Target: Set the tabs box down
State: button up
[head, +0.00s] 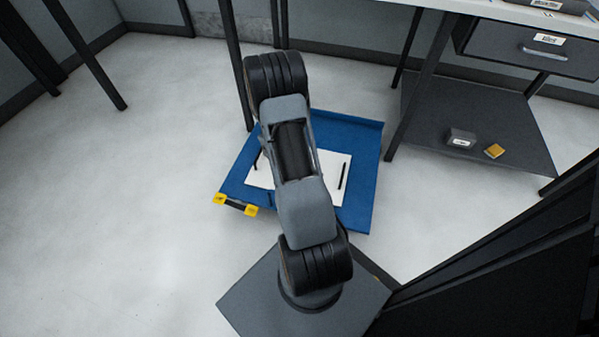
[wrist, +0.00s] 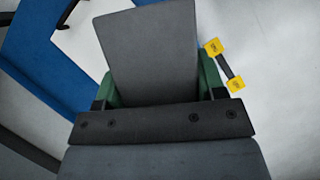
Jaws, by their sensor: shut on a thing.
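In the wrist view, my gripper (wrist: 160,82) has green-sided fingers closed on the two sides of a plain dark grey box (wrist: 150,40). No label shows on the face I see, so I cannot read whether it is the tabs box. The box fills the upper middle of the wrist view. What lies directly beneath it is hidden, and I cannot tell its height above the floor. In the head view my own arm hides both gripper and box.
A blue mat (head: 360,200) with a white sheet (head: 328,170) lies on the pale floor. A yellow-ended black bar (head: 236,205) is at its left corner. A low shelf (head: 510,125) holds a small grey labelled box (head: 460,138) and a yellow item (head: 494,151). Floor at left is clear.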

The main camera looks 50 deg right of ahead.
jog(key=s+d+f+n+t+h+b, duration=0.1)
jog(key=s+d+f+n+h+b, duration=0.1)
jog(key=s+d+f+n, duration=0.65)
jog(key=s+d+f+n+t+h+b, duration=0.1)
jog(key=s+d+f+n+t+h, duration=0.3)
jog(key=d, duration=0.7)
jog(key=shift+w+a+f+n+t+y+b, duration=0.1)
jog(key=shift+w+a+f+n+t+y, duration=0.45)
jog(key=shift+n, duration=1.35)
jog(key=shift+w+d+r+n+y+b, duration=0.1)
jog(key=shift+w+n, duration=0.85)
jog(key=shift+n, duration=0.9)
jog(key=shift+w+a+f+n+t+y+b, duration=0.1)
jog(key=shift+w+a+f+n+t+y, duration=0.45)
jog(key=shift+n, duration=1.35)
jog(key=shift+w+d+r+h, duration=0.2)
jog(key=shift+w+r+h, duration=0.05)
jog(key=shift+r+h, duration=0.05)
